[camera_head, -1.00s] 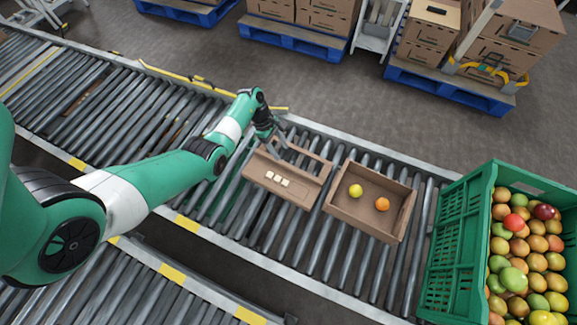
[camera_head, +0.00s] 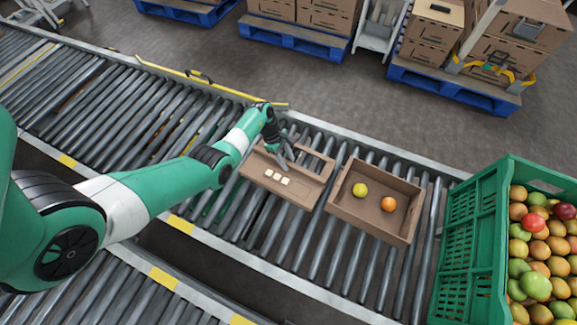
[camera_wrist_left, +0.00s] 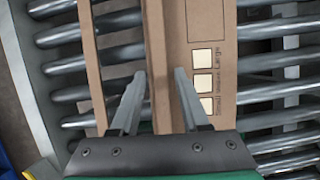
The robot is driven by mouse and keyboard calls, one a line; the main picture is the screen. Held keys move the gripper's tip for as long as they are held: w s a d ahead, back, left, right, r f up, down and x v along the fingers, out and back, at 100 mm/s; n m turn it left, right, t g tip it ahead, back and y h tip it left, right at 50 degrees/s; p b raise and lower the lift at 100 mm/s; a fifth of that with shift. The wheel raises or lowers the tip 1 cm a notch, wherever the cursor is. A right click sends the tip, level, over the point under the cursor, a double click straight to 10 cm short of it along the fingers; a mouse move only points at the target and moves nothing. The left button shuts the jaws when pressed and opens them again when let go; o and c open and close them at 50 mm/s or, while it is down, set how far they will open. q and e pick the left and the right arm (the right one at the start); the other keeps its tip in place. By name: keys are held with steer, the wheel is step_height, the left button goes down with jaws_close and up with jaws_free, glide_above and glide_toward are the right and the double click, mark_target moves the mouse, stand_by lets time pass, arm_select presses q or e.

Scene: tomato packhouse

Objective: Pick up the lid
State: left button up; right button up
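The lid (camera_head: 300,188) is a brown cardboard piece with cut-out slots and a row of pale squares. It lies on the roller conveyor left of an open cardboard box (camera_head: 344,205). In the left wrist view the lid (camera_wrist_left: 215,25) runs up the picture, with printed size words beside the squares. The left gripper (camera_wrist_left: 159,75) is open there, its fingers on either side of a raised cardboard strip. I cannot tell whether they touch it. My right gripper is not in view.
The box holds a yellow fruit (camera_head: 360,190) and an orange fruit (camera_head: 388,204). A green crate (camera_head: 470,250) full of tomatoes stands at the right. Rollers left of the lid are mostly bare. Blue pallets (camera_head: 290,47) with cartons stand behind.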

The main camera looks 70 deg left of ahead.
arm_select(q)
jaws_close()
